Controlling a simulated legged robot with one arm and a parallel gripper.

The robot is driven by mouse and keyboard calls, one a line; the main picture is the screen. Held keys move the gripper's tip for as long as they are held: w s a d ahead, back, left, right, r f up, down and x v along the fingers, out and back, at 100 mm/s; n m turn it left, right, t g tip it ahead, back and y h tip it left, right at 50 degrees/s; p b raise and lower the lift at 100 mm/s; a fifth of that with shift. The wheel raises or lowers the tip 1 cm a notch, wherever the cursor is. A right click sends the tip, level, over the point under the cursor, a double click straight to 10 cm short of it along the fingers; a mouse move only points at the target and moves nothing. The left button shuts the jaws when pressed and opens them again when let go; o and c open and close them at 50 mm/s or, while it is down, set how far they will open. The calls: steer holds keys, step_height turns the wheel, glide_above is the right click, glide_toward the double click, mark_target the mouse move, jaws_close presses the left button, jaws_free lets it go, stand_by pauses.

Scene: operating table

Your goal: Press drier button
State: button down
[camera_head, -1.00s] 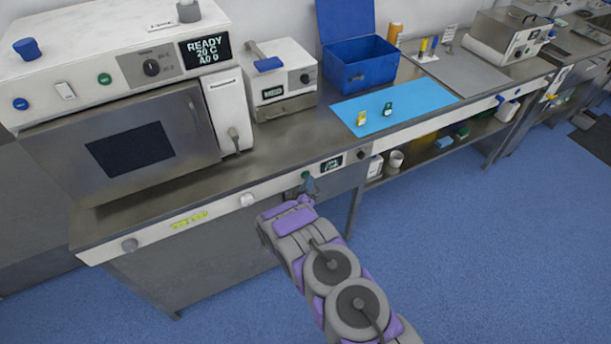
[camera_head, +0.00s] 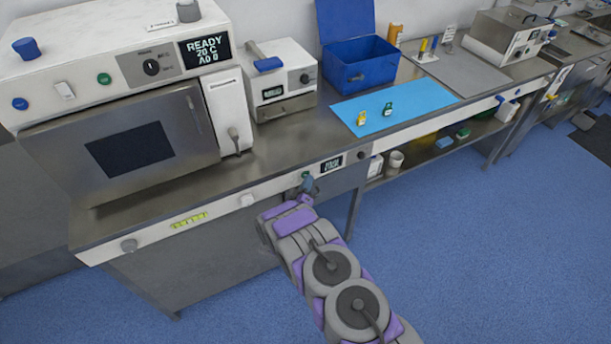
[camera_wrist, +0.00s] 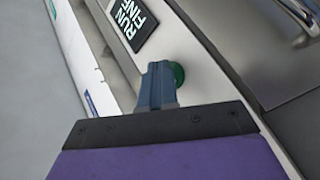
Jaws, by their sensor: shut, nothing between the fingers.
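A round green button (camera_head: 306,174) sits on the white front strip of the bench, left of a small dark display (camera_head: 331,164). In the wrist view the green button (camera_wrist: 178,73) shows partly behind my gripper's fingers, and the display (camera_wrist: 135,22) reads "RUN FINE". My gripper (camera_head: 308,184) is shut and empty, pointing at the strip. Its blue-grey fingertips (camera_wrist: 158,70) overlap one side of the button in the wrist view. I cannot tell whether they touch it.
A dark knob (camera_head: 362,154) is right of the display, and a white knob (camera_head: 247,200) is to the left. The steriliser (camera_head: 120,110) and a blue box (camera_head: 360,65) stand on the bench (camera_head: 235,180). The blue floor (camera_head: 480,240) at right is clear.

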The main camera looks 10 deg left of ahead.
steer(key=shift+s+d+p, duration=0.3)
steer(key=shift+s+d, duration=0.05)
steer(key=shift+s, duration=0.25)
steer(key=shift+s+d+p, duration=0.6)
steer(key=shift+s+d, duration=0.1)
steer(key=shift+s, duration=0.35)
steer(key=shift+s+d+p, duration=0.6)
steer(key=shift+s+d, duration=0.1)
steer(key=shift+s, duration=0.35)
steer(key=shift+w+r, duration=0.1)
